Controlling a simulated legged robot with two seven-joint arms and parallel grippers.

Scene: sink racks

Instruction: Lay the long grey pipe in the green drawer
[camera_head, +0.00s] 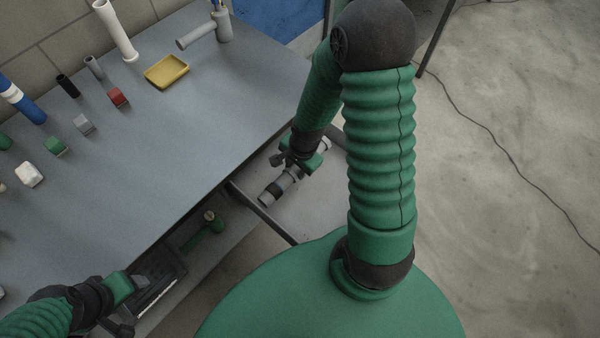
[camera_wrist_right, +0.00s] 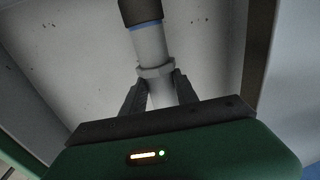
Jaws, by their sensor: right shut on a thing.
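The long grey pipe (camera_head: 291,176) is held in my right gripper (camera_head: 299,160), beyond the table's right front edge. It lies slanted, with a dark band near its lower left end. In the right wrist view the fingers (camera_wrist_right: 160,92) close on the pipe (camera_wrist_right: 150,45) near a collar; a blue ring and a dark sleeve show farther along. A pale, shallow surface with raised edges (camera_wrist_right: 75,75) lies beneath the pipe; I cannot tell whether they touch. No drawer shows clearly as green. My left gripper (camera_head: 132,306) is low at the left, its fingers unclear.
The blue-grey tabletop (camera_head: 190,130) carries a yellow tray (camera_head: 167,72), a white pipe (camera_head: 117,30), a grey pipe fitting (camera_head: 207,33) and several small blocks. A dark tray (camera_head: 160,280) and a green brass-topped part (camera_head: 213,222) sit below the front edge.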

